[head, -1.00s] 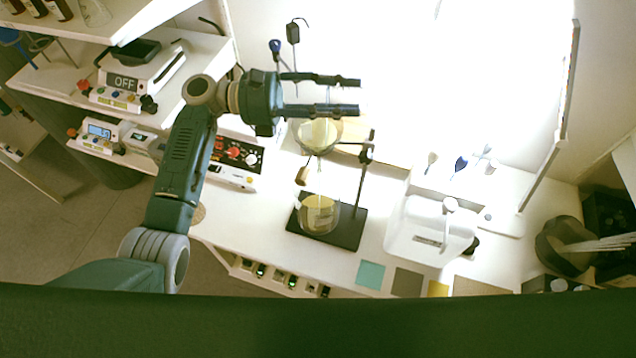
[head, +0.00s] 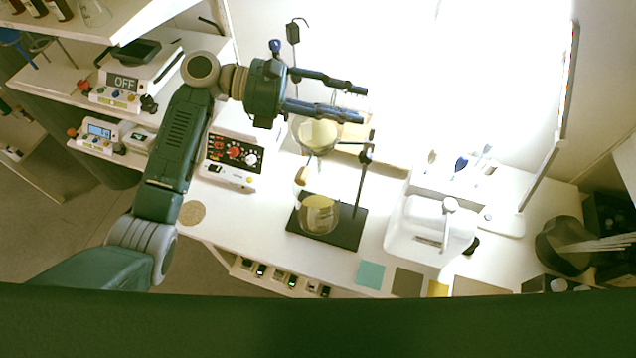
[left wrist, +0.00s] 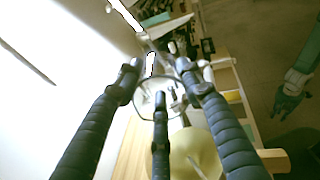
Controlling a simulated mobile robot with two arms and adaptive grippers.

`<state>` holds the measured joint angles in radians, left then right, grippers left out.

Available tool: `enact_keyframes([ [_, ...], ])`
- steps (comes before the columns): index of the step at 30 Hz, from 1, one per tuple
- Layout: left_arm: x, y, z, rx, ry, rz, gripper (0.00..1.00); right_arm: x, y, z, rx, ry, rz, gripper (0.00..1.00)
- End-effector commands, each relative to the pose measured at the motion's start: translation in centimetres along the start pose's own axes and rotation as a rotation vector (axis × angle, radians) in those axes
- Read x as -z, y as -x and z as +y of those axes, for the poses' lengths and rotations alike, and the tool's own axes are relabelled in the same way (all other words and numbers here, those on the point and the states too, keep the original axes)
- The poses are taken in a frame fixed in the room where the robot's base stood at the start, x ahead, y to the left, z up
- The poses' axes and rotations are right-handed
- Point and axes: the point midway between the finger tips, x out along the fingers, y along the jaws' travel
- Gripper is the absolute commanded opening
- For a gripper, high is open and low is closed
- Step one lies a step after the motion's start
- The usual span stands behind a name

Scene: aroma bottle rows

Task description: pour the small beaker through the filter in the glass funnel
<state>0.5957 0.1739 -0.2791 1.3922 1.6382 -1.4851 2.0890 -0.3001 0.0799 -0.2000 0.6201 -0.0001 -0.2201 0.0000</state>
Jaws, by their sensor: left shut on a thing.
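The glass funnel with a pale yellow filter (head: 318,133) hangs in a ring on a stand. Its cone also shows in the left wrist view (left wrist: 197,152). Below it, a glass vessel (head: 319,215) with yellowish contents stands on the black stand base (head: 347,240). My left gripper (head: 364,104) is above and behind the funnel, shut on the clear small beaker (head: 351,103). The beaker is faint against the bright background; its round rim shows between the fingers in the left wrist view. I cannot tell its tilt or fill.
Coloured squares (head: 370,274) lie along the front table edge. Shelves with a scale reading OFF (head: 122,84) are at the left.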

Motion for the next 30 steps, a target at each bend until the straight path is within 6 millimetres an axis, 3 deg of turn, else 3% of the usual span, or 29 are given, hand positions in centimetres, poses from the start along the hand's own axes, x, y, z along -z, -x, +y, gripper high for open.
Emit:
enact_keyframes([
  [5, -0.3, -0.1, 0.0, -0.003, -0.007, 0.034, 0.12, 0.0, 0.0, 0.0, 0.000, 0.000, 0.000, 0.28],
  [15, -0.6, -1.6, -0.1, -0.064, -0.006, 0.469, 0.12, 0.0, 0.0, 0.0, 0.000, 0.000, 0.000, 0.28],
  [26, -0.6, -1.8, -0.1, -0.069, -0.004, 0.515, 0.12, 0.0, 0.0, 0.1, -0.001, 0.000, 0.000, 0.28],
  [30, -1.3, -2.8, -0.2, -0.090, -0.013, 0.675, 0.12, 0.0, 0.0, 0.1, -0.001, 0.000, 0.000, 0.28],
])
